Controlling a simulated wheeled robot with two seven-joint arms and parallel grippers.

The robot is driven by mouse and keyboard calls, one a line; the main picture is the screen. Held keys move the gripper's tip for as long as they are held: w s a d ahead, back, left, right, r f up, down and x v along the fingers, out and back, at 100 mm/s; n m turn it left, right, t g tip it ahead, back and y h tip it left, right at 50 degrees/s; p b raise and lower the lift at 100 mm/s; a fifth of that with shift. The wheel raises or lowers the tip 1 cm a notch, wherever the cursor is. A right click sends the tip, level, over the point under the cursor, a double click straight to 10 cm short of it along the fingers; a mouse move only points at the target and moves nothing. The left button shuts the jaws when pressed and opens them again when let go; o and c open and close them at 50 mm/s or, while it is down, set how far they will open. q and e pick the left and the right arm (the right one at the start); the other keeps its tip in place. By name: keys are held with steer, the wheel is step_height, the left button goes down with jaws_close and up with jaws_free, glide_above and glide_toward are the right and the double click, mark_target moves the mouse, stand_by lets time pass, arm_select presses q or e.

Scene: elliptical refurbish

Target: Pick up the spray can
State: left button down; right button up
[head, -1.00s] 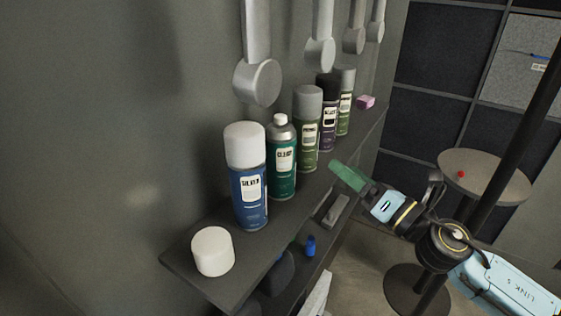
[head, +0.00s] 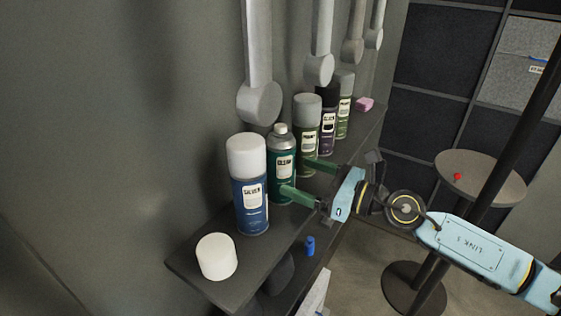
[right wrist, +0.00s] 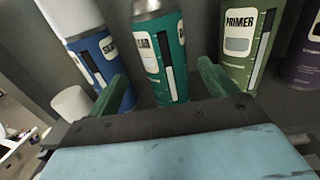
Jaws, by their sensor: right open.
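Several spray cans stand upright in a row on a dark shelf. The teal can without a cap (head: 283,165) is second from the front, between the blue can with a white cap (head: 250,190) and the olive primer can (head: 308,128). My right gripper (head: 300,178) is open, with its green fingers pointing at the teal can, one finger toward each side of it. In the right wrist view the teal can (right wrist: 160,55) stands between the spread fingers (right wrist: 160,85), with a gap in front of the palm. My left gripper is not in view.
The loose white cap (head: 216,257) sits at the shelf's near end. A dark purple can (head: 328,125), another green can (head: 344,110) and a pink block (head: 364,104) stand farther back. Grey hanging tools (head: 259,100) hang above. A round table (head: 480,178) is at right.

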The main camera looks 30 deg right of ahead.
mark_target(294, 174)
steer(key=shift+w+a, duration=0.35)
steer(key=shift+w, duration=0.2)
steer(key=x, duration=0.2)
steer(key=p+x, duration=0.1)
steer(key=shift+w+f, duration=0.3)
steer(key=shift+w, duration=0.25)
steer(key=shift+w+a+f, duration=0.1)
steer(key=shift+w+a, duration=0.2)
steer(key=shift+w, duration=0.15)
steer(key=shift+c, duration=0.3)
steer(key=c, duration=1.1)
